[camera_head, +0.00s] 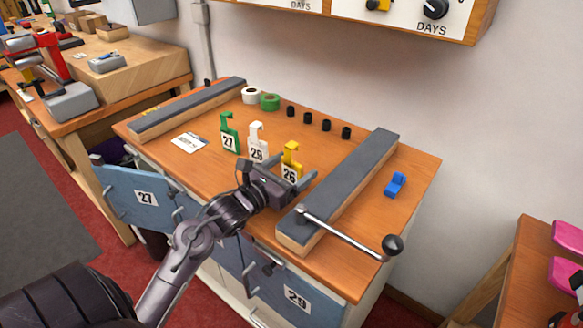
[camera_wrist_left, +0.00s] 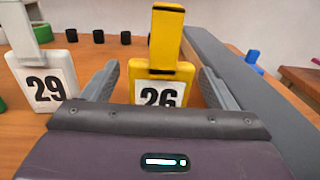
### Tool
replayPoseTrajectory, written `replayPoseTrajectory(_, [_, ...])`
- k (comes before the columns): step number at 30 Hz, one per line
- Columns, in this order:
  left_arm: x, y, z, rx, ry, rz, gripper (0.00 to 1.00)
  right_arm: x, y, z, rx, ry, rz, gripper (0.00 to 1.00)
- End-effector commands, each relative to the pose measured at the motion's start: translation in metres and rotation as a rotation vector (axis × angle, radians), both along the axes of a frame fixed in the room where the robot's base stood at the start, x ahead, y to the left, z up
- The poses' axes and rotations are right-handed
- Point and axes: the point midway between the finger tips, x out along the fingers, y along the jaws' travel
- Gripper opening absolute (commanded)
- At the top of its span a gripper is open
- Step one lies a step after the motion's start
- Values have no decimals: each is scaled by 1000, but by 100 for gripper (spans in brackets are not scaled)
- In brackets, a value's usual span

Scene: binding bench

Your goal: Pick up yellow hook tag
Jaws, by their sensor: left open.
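The yellow hook tag (camera_head: 291,160) stands upright on the wooden bench and bears the number 26. In the left wrist view the tag (camera_wrist_left: 165,70) stands between the two open fingers, with a gap on each side; its lower part is hidden by the gripper body. My left gripper (camera_head: 287,181) is open around the tag. The same gripper (camera_wrist_left: 158,88) shows in the left wrist view with nothing clamped. My right gripper is not in view.
A white tag 29 (camera_head: 257,145) and a green tag 27 (camera_head: 229,136) stand left of the yellow one. A grey-topped bar with a lever (camera_head: 345,185) lies close on the right. Tape rolls (camera_head: 269,102) and black cylinders (camera_head: 308,118) stand behind.

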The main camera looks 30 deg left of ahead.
Motion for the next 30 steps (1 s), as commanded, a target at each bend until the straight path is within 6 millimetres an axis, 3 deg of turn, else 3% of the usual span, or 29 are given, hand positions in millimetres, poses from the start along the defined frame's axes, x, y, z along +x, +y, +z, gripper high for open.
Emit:
replayPoseTrajectory(7, [1, 0, -1, 0, 1, 0, 79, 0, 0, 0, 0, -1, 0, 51])
replayPoseTrajectory(18, [1, 0, 0, 0, 0, 0, 32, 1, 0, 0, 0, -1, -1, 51])
replayPoseTrajectory(30, [1, 0, 10, 3, -1, 0, 32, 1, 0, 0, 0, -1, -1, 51])
